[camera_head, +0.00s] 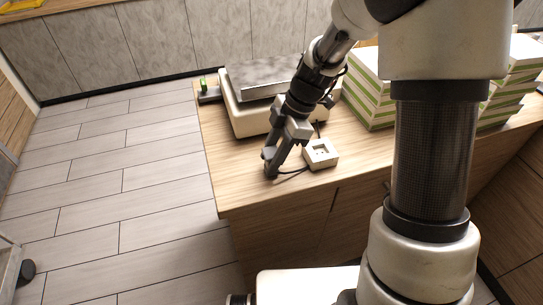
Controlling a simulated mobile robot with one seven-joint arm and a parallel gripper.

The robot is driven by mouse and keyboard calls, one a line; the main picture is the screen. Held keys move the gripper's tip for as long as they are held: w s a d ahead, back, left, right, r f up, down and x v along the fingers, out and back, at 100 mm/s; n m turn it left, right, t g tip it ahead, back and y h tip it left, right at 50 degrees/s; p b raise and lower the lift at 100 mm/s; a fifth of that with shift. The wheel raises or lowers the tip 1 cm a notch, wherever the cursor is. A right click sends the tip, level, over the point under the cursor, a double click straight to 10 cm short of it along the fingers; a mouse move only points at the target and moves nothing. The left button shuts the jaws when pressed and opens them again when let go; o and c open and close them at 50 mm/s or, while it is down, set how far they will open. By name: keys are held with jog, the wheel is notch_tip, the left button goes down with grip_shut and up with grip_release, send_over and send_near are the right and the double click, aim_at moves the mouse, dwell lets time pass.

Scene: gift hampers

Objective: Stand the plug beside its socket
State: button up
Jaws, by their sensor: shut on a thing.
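The socket (320,153) is a small white box with dark openings in its top face, on the wooden counter near its front edge. My gripper (271,168) reaches down to the left of the socket, low over the counter. It is shut on a small dark thing at its fingertips, which I take to be the plug. The fingers hide most of it, so its tilt and whether it touches the counter cannot be told. A thin dark cable (293,171) runs on the counter between the fingertips and the socket.
A cream scale-like device with a grey top plate (262,76) stands behind my gripper. Green-and-white striped boxes (368,101) are stacked to the right of the socket. The wooden counter (235,183) is bare at its front left corner, with open floor beyond its left edge.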

jog(key=shift+f, duration=0.1)
jog(key=shift+f, duration=0.15)
jog(key=o, duration=1.1)
